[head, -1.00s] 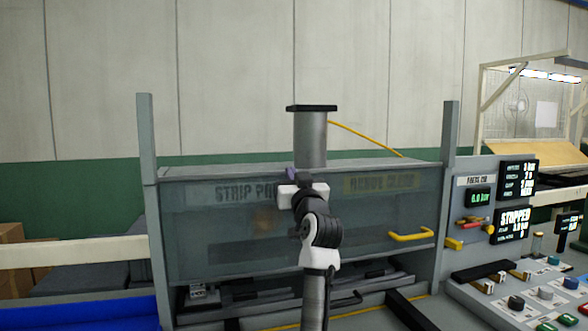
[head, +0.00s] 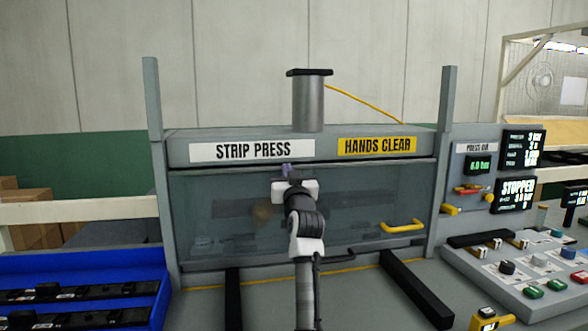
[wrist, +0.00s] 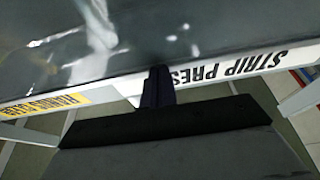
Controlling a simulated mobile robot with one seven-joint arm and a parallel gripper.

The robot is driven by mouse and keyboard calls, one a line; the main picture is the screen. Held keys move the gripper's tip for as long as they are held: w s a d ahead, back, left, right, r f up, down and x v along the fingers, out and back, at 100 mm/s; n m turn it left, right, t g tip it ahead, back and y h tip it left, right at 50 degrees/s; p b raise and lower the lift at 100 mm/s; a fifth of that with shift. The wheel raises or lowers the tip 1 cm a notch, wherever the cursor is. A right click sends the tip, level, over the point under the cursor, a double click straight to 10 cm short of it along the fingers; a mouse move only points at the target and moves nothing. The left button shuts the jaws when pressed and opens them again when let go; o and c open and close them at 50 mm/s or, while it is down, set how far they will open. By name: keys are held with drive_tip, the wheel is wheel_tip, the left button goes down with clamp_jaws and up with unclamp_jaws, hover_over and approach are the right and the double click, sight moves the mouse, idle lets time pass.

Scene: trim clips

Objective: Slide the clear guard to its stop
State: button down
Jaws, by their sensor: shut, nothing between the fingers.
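The clear guard (head: 345,205) is a tinted see-through panel across the front of the strip press. Its top edge lies just below the press's sign beam, and its lower edge is close to the bench top. A yellow handle (head: 402,227) is on its right side. My gripper (head: 287,170) is shut and empty near the middle of the guard's top edge. The wrist view shows its dark fingers (wrist: 158,78) close together beside the glossy guard (wrist: 60,45); I cannot tell whether they touch it. The guard's stop is not distinguishable.
Uprights (head: 447,150) flank the press, and a cylinder (head: 308,102) stands on top. Black rails (head: 415,290) run forward along the bench. A blue bin (head: 85,275) with dark parts is at left. A control panel (head: 530,275) with buttons and displays is at right.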

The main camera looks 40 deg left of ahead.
drive_tip(key=shift+a+f, duration=0.1)
drive_tip(key=shift+f, duration=0.15)
idle(0.3)
wheel_tip(320, 180, up, 5)
drive_tip(key=p, duration=0.3)
drive_tip(key=shift+r, duration=0.15)
drive_tip(key=b+v, duration=0.4)
drive_tip(key=v, duration=0.6)
drive_tip(key=shift+f, duration=0.4)
